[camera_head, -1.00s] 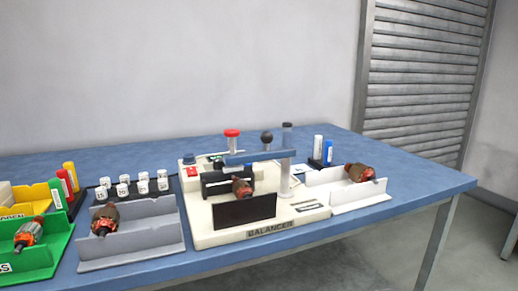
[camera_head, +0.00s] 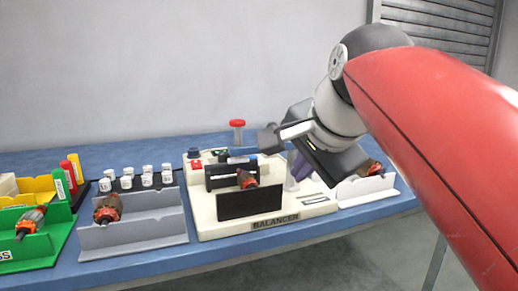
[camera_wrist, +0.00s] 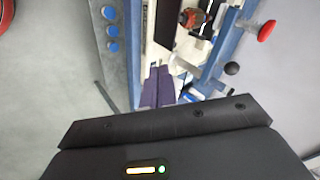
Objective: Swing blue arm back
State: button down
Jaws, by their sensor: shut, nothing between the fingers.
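The red knob also shows in the head view (camera_head: 237,124). A copper-and-orange armature (camera_head: 247,179) sits in the balancer behind the dark front panel. My gripper (camera_head: 298,168), with purple fingers (camera_wrist: 158,88), is shut and empty. It hangs at the balancer's right side, near the clear post, with contact unclear.
A grey tray (camera_head: 150,232) and a green bin (camera_head: 40,250), each with an armature, stand left. Several white jars (camera_head: 147,175) stand behind the grey tray. A white tray (camera_head: 385,193) with another armature is at right, partly behind my arm. The blue table's front edge is close.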

notch_tip(320, 180, up, 7)
jog(key=w+a+m+y, duration=0.1)
jog(key=w+a+m, duration=0.1)
jog(key=m, duration=0.1)
jog(key=shift+r+m+t+b, duration=0.2)
jog(key=shift+m+t+b, duration=0.15)
jog(key=shift+m+t, duration=0.05)
jog(key=w+r+x, duration=0.1)
jog(key=r+x, duration=0.1)
jog(key=x, duration=1.1)
jog(key=shift+w+a+b, duration=0.25)
jog(key=shift+w+b, duration=0.15)
